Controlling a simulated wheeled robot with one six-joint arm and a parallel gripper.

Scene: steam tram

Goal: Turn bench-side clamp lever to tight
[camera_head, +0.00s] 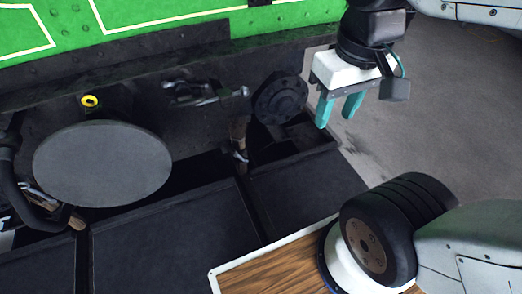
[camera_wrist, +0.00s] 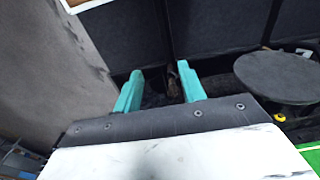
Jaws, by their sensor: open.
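My gripper (camera_head: 337,110) is at the upper right of the head view, with its two teal fingers apart and nothing between them. It hangs right of the dark flanged wheel (camera_head: 281,98), apart from it. A metal clamp-like fitting with a silver bar (camera_head: 205,97) is on the dark tram side, left of the flange. A smaller upright fitting with a brownish shaft (camera_head: 239,145) stands below it. I cannot tell which is the bench-side clamp lever, or its setting. In the wrist view, my open gripper (camera_wrist: 159,78) points towards dark panels; a small brownish part (camera_wrist: 172,78) shows between the fingers.
A round grey disc (camera_head: 102,164) stands at the left, with a yellow ring (camera_head: 90,101) behind it. Dark flat panels (camera_head: 160,240) fill the front. A wood-topped board (camera_head: 262,275) is at the bottom. Open grey floor (camera_head: 440,110) lies at the right.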

